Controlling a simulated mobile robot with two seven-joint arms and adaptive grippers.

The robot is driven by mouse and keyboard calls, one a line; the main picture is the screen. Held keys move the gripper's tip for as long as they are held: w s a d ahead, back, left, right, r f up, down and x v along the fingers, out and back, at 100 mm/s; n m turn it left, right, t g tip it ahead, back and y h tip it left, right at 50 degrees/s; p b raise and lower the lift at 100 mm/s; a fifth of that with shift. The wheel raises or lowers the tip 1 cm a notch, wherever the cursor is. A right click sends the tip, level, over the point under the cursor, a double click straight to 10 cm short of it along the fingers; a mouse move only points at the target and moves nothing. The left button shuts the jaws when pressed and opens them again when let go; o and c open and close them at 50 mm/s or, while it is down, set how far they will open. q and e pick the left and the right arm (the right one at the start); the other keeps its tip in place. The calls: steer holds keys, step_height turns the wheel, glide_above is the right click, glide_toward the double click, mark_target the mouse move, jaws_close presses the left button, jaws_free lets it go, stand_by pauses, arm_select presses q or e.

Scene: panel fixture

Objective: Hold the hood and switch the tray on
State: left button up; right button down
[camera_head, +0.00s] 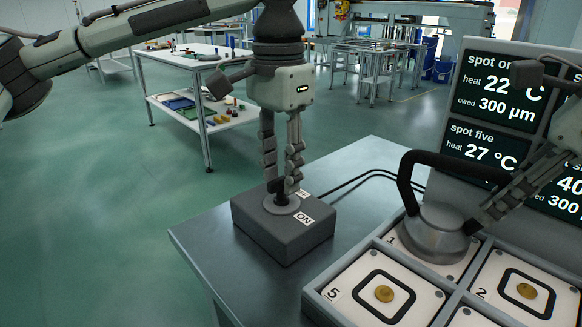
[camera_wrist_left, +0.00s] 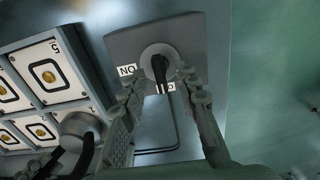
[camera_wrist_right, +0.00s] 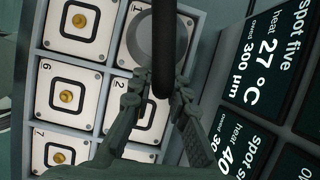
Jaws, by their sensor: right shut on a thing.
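The hood (camera_head: 437,236) is a grey round dome with a thick black arched handle (camera_head: 440,160). It sits over the spot marked 1 of the tray (camera_head: 318,299). My right gripper (camera_head: 490,208) is shut on the handle, which also shows between its fingers in the right wrist view (camera_wrist_right: 163,40). The switch box (camera_head: 265,230) is grey, with a black knob (camera_head: 277,190) and ON and OFF labels. My left gripper (camera_head: 281,182) is open, with its fingers on either side of the knob. In the left wrist view the knob (camera_wrist_left: 160,68) points towards the OFF label.
The tray's compartments hold numbered white plates with brass discs, such as plate 5 (camera_head: 385,293) and plate 2 (camera_head: 525,291). A dark display panel (camera_head: 490,110) stands behind the tray. Black cables (camera_head: 365,178) run behind the switch box. The table's left part (camera_head: 200,240) is bare.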

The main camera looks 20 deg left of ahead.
arm_select(q)
steer(key=shift+c, duration=0.2)
jaws_close()
steer(key=shift+m, duration=0.3)
steer(key=m, duration=0.3)
steer(key=shift+m, duration=0.4)
steer(key=m, duration=0.4)
steer(key=shift+m, duration=0.3)
steer(key=m, duration=0.4)
steer(key=shift+m, duration=2.4)
